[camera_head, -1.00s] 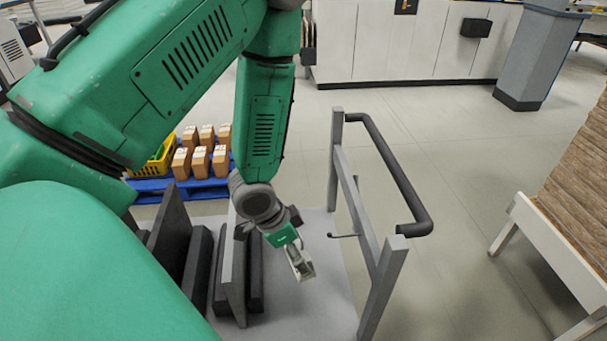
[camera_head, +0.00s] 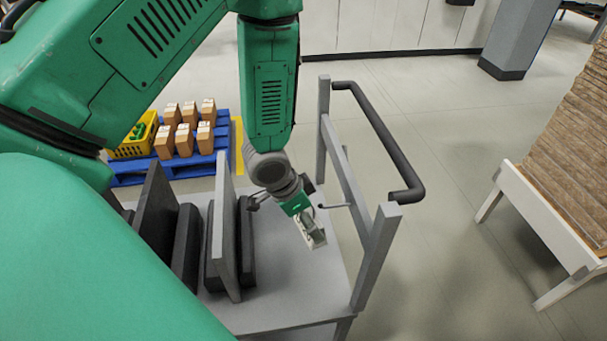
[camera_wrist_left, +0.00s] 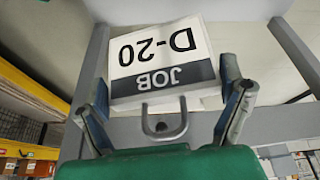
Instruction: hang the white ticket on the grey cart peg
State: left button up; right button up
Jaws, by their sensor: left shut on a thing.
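The white ticket (camera_wrist_left: 165,55) has a dark band and reads "JOB D-20", upside down in the left wrist view. My left gripper (camera_wrist_left: 165,95) is shut on it, with a finger at each side. A grey U-shaped loop (camera_wrist_left: 165,125) shows between the ticket and the gripper body. In the head view my left gripper (camera_head: 312,235) points down over the cart deck, with the ticket (camera_head: 316,240) small at its tip. The grey cart peg (camera_head: 335,206) is a thin rod from the cart's end frame, just right of and above the gripper tip. The ticket is apart from the peg.
The grey cart (camera_head: 325,270) carries upright dark and grey boards (camera_head: 225,240) left of the gripper. Its end frame has a black handle (camera_head: 385,145). A blue pallet (camera_head: 200,165) with boxes stands behind. A white-framed stand (camera_head: 545,220) is at right, with open floor between.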

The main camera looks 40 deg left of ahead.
pick_arm(q)
jog(key=shift+w+d+f, duration=0.1)
jog(key=shift+w+f, duration=0.05)
jog(key=shift+w, duration=0.3)
jog(key=shift+w+d, duration=0.2)
jog(key=w+d, duration=0.1)
jog(key=w+d+f+b, duration=0.1)
jog(key=shift+w+d, duration=0.4)
jog(key=shift+d+r, duration=0.1)
jog(key=shift+d, duration=0.2)
jog(key=shift+a, duration=0.1)
jog(key=o, duration=0.6)
jog(key=shift+a, duration=0.15)
jog(key=shift+r, duration=0.1)
